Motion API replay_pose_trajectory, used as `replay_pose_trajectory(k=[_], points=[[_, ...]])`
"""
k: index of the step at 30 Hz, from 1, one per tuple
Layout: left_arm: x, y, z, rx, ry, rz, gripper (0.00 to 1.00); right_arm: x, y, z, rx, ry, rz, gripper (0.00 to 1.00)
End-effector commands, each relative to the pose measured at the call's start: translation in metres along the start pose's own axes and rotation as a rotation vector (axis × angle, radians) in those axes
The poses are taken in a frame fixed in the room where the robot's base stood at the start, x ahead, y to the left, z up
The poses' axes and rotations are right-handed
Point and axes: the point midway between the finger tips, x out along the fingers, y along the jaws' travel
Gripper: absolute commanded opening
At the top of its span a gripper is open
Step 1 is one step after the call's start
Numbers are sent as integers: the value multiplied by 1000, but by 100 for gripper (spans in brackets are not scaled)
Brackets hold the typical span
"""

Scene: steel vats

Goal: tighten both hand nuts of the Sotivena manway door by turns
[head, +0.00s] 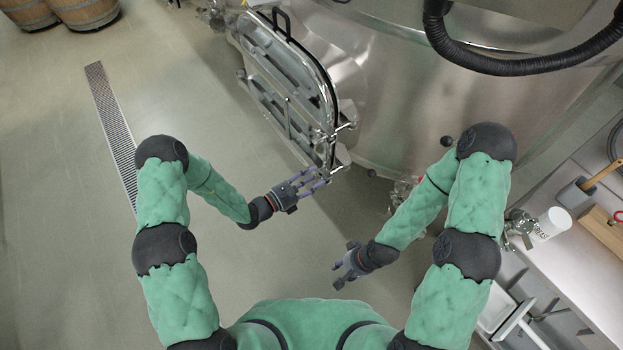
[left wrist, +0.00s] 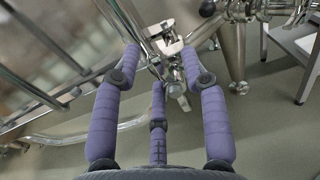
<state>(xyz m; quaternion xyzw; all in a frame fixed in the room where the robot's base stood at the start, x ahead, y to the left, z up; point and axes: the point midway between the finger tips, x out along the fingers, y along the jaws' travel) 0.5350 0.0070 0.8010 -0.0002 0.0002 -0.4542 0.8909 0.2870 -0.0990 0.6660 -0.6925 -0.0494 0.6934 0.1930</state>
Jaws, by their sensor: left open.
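The Sotivena manway door (head: 283,88) is a long steel oval with bars across it, on the side of the steel vat (head: 400,110). Metal clamp hardware with a T-shaped handle (head: 343,128) sits at its lower right end. My left gripper (head: 318,180) is open at the door's lower end, its purple fingers close to the hardware there. In the left wrist view, steel clamp hardware (left wrist: 172,48) lies just beyond and between the spread fingers; I cannot tell whether they touch it. My right gripper (head: 342,268) is open and empty, low and apart from the door.
A black hose (head: 500,66) curves across the vat at the upper right. Wooden barrels (head: 85,12) stand at the far left. The floor left of the door is clear, with a drain grate (head: 110,118).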

Motion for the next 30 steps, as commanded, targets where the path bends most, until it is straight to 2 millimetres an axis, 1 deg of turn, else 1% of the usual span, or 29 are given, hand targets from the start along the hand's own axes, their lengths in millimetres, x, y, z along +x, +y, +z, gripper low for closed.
replay_pose_trajectory(k=[6, 7, 8, 9, 11, 12, 22, 26, 30], points=[[0, 0, 0, 0, 0, 0, 44, 0, 0, 0, 0, 0, 0, 40], [0, 0, 0, 0, 0, 0, 38, 0, 0, 0, 0, 0, 0, 40], [0, 0, 0, 0, 0, 0, 30, 0, 0, 0, 0, 0, 0, 40], [0, 0, 0, 0, 0, 0, 18, 0, 0, 0, 0, 0, 0, 40], [0, 0, 0, 0, 0, 0, 1, 0, 0, 0, 0, 0, 0, 40], [0, 0, 0, 0, 0, 0, 0, 0, 0, 0, 0, 0, 0, 40], [0, 0, 1, 25, 0, 1, 0, -1, 0, 0, 0, 0, 0, 40], [0, -1, 1, 73, 0, 1, 0, -2, -1, 0, 0, 0, 0, 40], [0, -4, 2, 162, 0, 1, 0, -4, -1, 0, 0, 0, 0, 40]])
